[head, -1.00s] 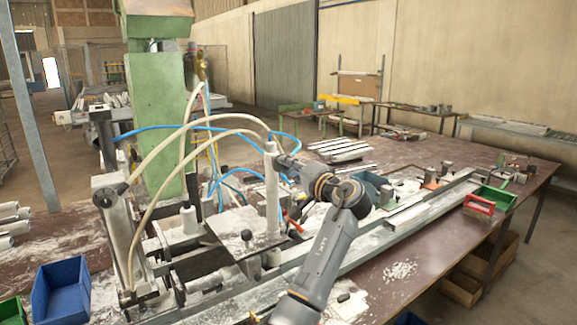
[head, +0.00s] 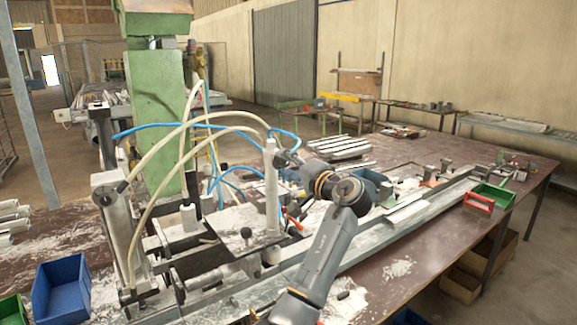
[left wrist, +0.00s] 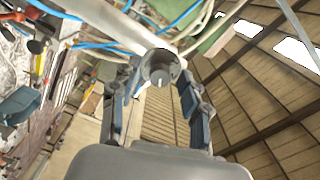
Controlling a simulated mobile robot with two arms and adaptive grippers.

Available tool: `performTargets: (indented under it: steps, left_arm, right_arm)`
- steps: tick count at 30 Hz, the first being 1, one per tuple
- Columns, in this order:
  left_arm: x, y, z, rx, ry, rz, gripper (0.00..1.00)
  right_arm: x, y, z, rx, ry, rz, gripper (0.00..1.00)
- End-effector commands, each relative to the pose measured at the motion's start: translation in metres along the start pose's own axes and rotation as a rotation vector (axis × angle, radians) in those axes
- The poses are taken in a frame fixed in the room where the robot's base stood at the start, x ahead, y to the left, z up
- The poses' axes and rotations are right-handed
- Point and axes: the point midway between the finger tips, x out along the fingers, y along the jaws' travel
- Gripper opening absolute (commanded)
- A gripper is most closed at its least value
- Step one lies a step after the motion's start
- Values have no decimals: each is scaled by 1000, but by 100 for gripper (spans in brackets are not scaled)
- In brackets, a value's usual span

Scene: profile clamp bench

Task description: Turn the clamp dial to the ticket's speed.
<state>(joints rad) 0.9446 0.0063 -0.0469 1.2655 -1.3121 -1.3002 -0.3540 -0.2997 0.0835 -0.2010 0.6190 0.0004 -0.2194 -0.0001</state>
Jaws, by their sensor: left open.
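In the left wrist view, a round grey dial-like end (left wrist: 161,68) with a small pale knob in its middle faces me. It shows between the fingertips of my left gripper (left wrist: 158,78), which is open with one finger on each side. I cannot tell whether the fingers touch it. In the head view my left gripper (head: 287,160) is by the upright grey post (head: 271,185) of the clamp fixture, partly hidden by my own wrist. The dial's face and any marks on it are hidden there. I cannot make out a readable ticket. My right gripper is not in view.
Blue and cream hoses (head: 188,125) arch over the fixture close to the post. A green machine column (head: 158,120) stands behind. A long metal rail (head: 405,222) crosses the bench. A blue bin (head: 62,290) is at the front left, a green bin (head: 493,195) at the right.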

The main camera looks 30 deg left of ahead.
Motion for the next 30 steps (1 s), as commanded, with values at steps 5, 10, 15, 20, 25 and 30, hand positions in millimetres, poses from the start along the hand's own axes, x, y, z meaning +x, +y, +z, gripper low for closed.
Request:
performTargets:
  steps: [5,10,15,20,25,30]
  left_arm:
    - [-21,1,-1,-1,3,3,46]
    - [-58,2,-1,0,4,4,46]
    - [-92,1,-1,0,4,2,46]
    - [-112,1,-1,1,2,0,46]
    - [-120,1,0,1,1,1,46]
    - [-120,1,0,1,1,0,46]
  right_arm:
    - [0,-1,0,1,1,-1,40]
    - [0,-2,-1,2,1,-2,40]
    - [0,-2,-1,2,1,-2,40]
    - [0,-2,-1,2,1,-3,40]
    - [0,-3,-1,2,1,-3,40]
    - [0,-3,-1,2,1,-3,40]
